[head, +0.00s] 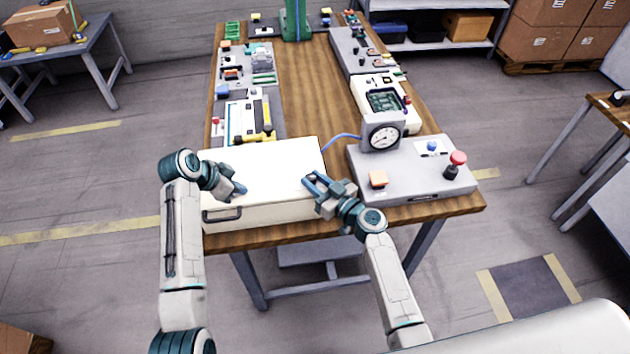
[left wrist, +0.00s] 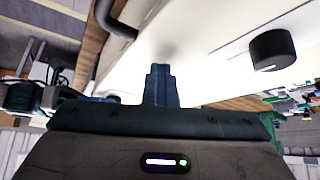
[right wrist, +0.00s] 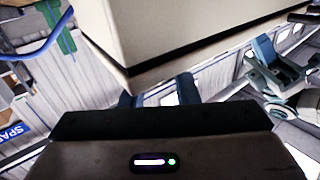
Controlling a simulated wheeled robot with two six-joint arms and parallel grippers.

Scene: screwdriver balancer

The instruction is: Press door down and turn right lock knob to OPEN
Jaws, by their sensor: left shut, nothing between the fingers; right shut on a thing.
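A white box (head: 265,165) with a pale lid lies at the table's front; I take this lid as the door. A dark handle (head: 222,214) sits on its front, also in the left wrist view (left wrist: 125,20). A black knob (left wrist: 272,50) with a white mark shows on the white casing in the left wrist view. My left gripper (head: 242,191) is shut and empty, close over the lid; contact cannot be told. My right gripper (head: 314,181) is at the box's front right corner, its fingers (right wrist: 157,96) either side of that corner (right wrist: 128,68). No right knob or OPEN label is visible.
A blue cable (head: 343,135) runs behind. Several devices line both table sides; the wooden middle (head: 305,90) is clear.

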